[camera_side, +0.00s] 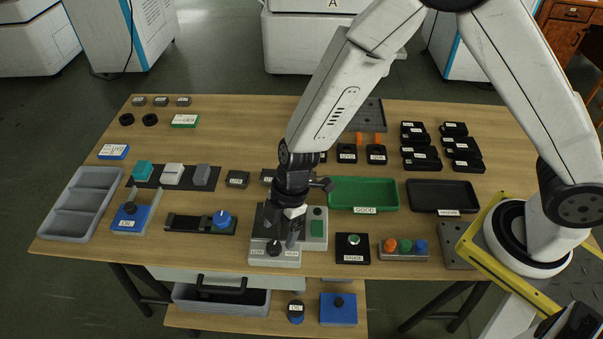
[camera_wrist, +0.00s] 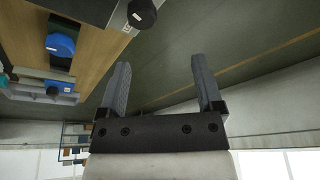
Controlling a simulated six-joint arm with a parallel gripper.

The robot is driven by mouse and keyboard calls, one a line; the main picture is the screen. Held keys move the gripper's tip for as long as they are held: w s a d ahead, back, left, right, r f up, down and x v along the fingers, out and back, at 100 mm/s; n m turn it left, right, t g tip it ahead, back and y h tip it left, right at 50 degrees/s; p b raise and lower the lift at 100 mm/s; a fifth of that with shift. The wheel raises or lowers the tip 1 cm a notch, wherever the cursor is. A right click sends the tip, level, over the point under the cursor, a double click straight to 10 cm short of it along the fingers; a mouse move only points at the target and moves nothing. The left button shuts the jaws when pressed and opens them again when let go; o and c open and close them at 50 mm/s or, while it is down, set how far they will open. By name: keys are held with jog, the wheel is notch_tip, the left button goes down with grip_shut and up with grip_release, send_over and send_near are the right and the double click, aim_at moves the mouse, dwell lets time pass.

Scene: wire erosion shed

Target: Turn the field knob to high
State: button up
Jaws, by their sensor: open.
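The field knob (camera_side: 275,248) is a black knob on the front of a light grey unit (camera_side: 268,259), between a LOW label at its left and a HIGH label at its right. Its pointer direction is too small to tell. My gripper (camera_side: 291,243) hangs over the unit, just right of the knob in the side view, and hides part of the unit. In the wrist view, my gripper (camera_wrist: 160,62) shows its two grey fingers spread with nothing between them. A black knob (camera_wrist: 142,12), apparently the same one, shows at the top edge, beyond the fingertips.
A slider with a blue knob (camera_side: 222,219) lies to the left. A green tray (camera_side: 363,193) is behind. The table's front edge is close.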

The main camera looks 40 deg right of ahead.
aim_at(274, 246)
jog(key=shift+w+a+n+h, duration=0.1)
jog(key=shift+a+n+h, duration=0.35)
jog(key=shift+n+h, duration=0.55)
jog(key=shift+w+r+n+h, duration=0.2)
jog(key=shift+w+n+h, duration=0.6)
jog(key=shift+n, duration=0.2)
jog(key=shift+f, duration=0.2)
jog(key=shift+f, duration=3.7)
grip_shut()
